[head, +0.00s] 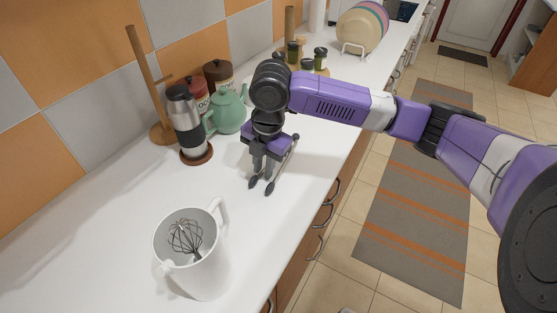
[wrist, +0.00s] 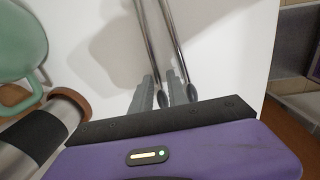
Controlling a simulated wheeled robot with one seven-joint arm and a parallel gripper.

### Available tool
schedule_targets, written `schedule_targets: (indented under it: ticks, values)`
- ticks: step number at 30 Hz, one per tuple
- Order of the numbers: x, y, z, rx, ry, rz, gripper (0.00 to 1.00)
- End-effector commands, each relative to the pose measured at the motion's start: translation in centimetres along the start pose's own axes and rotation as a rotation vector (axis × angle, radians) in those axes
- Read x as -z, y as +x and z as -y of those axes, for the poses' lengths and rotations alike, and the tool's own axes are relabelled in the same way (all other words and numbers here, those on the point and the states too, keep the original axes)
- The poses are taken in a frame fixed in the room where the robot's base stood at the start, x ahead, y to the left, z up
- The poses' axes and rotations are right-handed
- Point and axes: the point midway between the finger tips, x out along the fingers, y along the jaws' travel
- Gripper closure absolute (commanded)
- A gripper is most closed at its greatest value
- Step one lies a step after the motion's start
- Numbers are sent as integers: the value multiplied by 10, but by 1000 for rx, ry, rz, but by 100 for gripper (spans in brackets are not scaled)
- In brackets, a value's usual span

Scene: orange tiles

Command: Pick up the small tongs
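The small tongs (head: 284,163) have two slim metal arms with dark oval tips, and they show just below and beside my gripper (head: 262,174) over the white counter. In the wrist view the two arms (wrist: 175,38) run down from the top edge, and the tips lie close to my grey fingers (wrist: 160,85). The fingers are a narrow gap apart, and one tong arm appears to pass between them. I cannot tell whether they touch it, or whether the tongs rest on the counter.
A white jug (head: 205,270) with a whisk (head: 185,237) stands at the front. A green teapot (head: 228,112), a steel flask (head: 187,125), canisters (head: 218,75) and a wooden holder (head: 145,75) stand left of my gripper. Spice jars (head: 294,52) stand behind. The counter between jug and gripper is clear.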

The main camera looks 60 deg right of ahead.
Motion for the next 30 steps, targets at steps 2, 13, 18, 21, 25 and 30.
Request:
schedule_targets:
  ticks: [2,13,18,21,25,30]
  values:
    - [0,2,0,-1,0,0,80]
    - [0,3,0,-1,0,0,100]
    - [0,2,0,-1,-1,0,100]
    - [0,2,0,-1,-1,0,100]
    - [0,0,-1,-1,-1,1,100]
    - [0,-14,-3,-4,-1,1,100]
